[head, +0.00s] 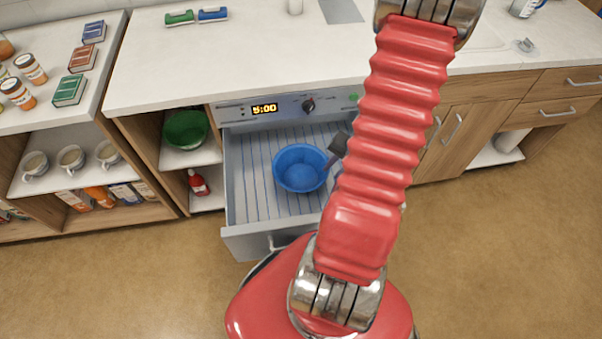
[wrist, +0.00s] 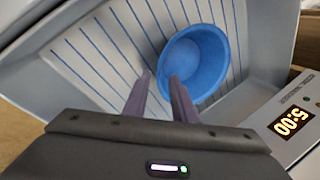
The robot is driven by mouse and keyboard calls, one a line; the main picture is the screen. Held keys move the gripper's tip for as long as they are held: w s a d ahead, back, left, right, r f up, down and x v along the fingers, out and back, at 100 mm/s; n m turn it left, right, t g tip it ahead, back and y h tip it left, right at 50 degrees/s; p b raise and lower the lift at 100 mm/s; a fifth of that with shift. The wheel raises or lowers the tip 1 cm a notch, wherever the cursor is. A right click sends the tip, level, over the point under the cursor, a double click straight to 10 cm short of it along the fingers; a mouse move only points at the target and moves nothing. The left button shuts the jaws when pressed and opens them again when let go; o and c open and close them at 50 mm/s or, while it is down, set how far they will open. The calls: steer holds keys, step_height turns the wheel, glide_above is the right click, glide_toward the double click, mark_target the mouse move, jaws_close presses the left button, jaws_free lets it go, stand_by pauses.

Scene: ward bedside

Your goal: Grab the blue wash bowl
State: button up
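The blue wash bowl (head: 300,167) sits upright and empty in the pulled-out drawer (head: 250,205), on its ribbed floor. It also shows in the wrist view (wrist: 205,60). My gripper (head: 324,168) reaches down at the bowl's right rim in the head view. In the wrist view its two fingers (wrist: 160,76) stand apart with a gap between them. One finger shows just outside the rim and the other overlaps the bowl's inside. I cannot tell whether either finger touches the bowl. My red arm hides part of the drawer's right side.
A panel with a 5:00 display (head: 264,109) and knob lies behind the drawer, under the white counter (head: 250,60). A green bowl (head: 186,129) and red bottle (head: 197,182) stand on shelves to the left. Shelves with mugs (head: 71,158) are further left. The floor in front is clear.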

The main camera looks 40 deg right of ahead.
mark_target(324, 177)
steer(key=shift+x, duration=2.85)
steer(key=shift+x, duration=2.6)
steer(key=shift+w, duration=0.1)
steer(key=shift+r, duration=0.1)
steer(key=shift+c, duration=0.3)
jaws_close()
